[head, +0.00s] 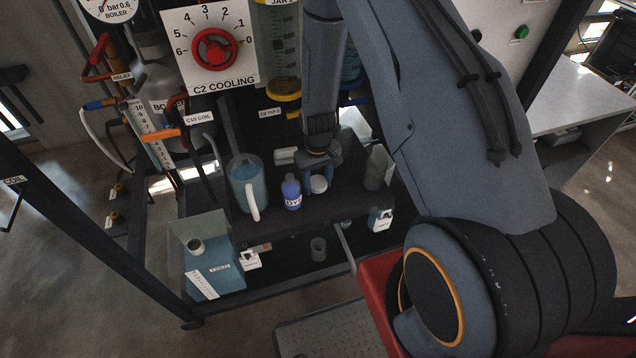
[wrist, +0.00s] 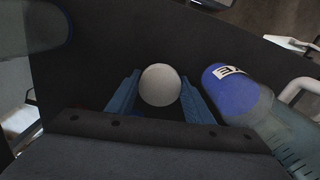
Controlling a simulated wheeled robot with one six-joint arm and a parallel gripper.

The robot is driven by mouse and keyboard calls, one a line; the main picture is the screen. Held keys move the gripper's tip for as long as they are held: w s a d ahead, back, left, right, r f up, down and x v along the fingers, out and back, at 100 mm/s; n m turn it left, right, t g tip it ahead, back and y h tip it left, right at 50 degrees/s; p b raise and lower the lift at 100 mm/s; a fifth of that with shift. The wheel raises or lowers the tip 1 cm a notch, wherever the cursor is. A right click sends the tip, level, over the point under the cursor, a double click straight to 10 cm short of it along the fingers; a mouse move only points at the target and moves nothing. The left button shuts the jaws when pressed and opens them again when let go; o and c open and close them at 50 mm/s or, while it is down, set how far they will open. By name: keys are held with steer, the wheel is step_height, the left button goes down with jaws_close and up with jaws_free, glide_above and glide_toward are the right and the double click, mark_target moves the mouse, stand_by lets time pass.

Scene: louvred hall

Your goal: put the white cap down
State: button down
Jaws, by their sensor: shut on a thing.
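The white cap (wrist: 160,85) shows as a pale round disc between the two blue fingers of my gripper (wrist: 160,98) in the wrist view. My gripper is shut on it. In the head view my gripper (head: 319,176) points down over the dark shelf (head: 330,207), and the cap (head: 319,184) shows between the fingers. Whether the cap touches the shelf cannot be told. A blue dye bottle (head: 292,193) stands upright just left of my gripper; it also shows close on the right in the wrist view (wrist: 238,95).
A jug (head: 246,185) of bluish liquid stands left of the bottle. A grey container (head: 377,168) stands to the right, and a small pale block (head: 286,156) lies behind. Bare shelf shows in front of my gripper.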

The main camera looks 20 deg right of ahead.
mark_target(318, 182)
steer(key=c, duration=0.9)
jaws_free()
steer(key=shift+s+f, duration=0.15)
steer(key=shift+f, duration=0.3)
steer(key=shift+r+p, duration=0.4)
steer(key=shift+r, duration=0.15)
step_height(318, 182, up, 12)
steer(key=b, duration=0.3)
steer(key=shift+m+t, duration=0.5)
steer(key=shift+m, duration=0.3)
steer(key=s+r, duration=1.6)
steer(key=shift+a+r, duration=0.1)
steer(key=shift+a, duration=0.3)
